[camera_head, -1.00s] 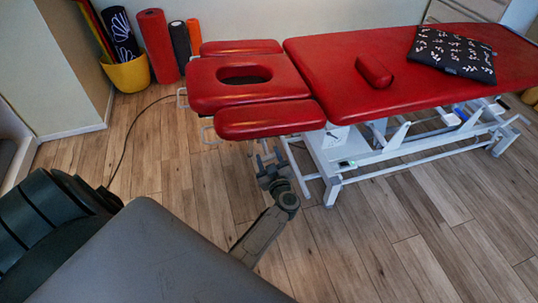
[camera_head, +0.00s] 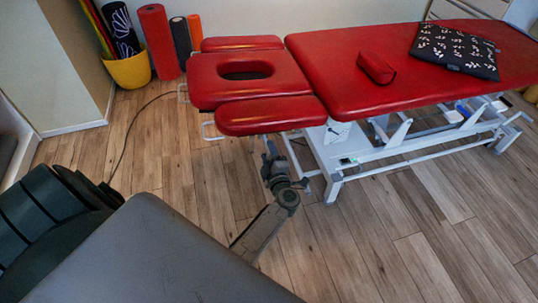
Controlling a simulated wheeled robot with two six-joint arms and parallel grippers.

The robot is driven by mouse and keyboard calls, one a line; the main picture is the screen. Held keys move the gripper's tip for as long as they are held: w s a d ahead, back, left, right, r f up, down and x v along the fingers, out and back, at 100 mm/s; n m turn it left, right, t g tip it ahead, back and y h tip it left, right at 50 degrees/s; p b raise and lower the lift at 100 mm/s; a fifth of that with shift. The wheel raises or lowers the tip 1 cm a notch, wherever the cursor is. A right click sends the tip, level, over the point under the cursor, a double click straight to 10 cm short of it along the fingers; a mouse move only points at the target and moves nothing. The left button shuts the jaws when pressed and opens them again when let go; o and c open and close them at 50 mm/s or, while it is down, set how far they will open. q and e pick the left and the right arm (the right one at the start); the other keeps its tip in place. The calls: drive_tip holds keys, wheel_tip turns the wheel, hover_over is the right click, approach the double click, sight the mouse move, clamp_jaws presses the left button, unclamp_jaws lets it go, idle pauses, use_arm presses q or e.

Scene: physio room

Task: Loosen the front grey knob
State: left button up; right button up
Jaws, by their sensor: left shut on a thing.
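The red treatment table has a split head section (camera_head: 215,88) with a face hole and a front armrest pad (camera_head: 270,116). My left gripper (camera_head: 268,148) is just below the front armrest pad, with its arm reaching up from the lower middle. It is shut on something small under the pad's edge. The front grey knob cannot be made out; the gripper and the pad hide that spot. My right gripper is not in view.
The table's pale frame (camera_head: 345,165) stands right of my left gripper. A red bolster (camera_head: 376,69) and a patterned dark pillow (camera_head: 455,50) lie on top. A yellow bucket (camera_head: 130,72) and rolled mats stand at the back left. A cable (camera_head: 127,135) crosses the wooden floor.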

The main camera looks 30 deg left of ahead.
use_arm(q)
drive_tip(key=shift+f+n+b, duration=0.1)
drive_tip(key=shift+n+b, duration=0.3)
drive_tip(key=shift+n, duration=0.9)
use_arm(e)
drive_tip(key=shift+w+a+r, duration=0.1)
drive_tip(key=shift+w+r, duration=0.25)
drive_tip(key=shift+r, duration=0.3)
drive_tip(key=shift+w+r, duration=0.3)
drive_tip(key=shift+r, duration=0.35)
use_arm(q)
drive_tip(key=o, duration=1)
drive_tip(key=shift+s+d, duration=0.25)
drive_tip(key=shift+d, duration=0.1)
drive_tip(key=shift+p+v, duration=0.6)
drive_tip(key=shift+v, duration=4.45)
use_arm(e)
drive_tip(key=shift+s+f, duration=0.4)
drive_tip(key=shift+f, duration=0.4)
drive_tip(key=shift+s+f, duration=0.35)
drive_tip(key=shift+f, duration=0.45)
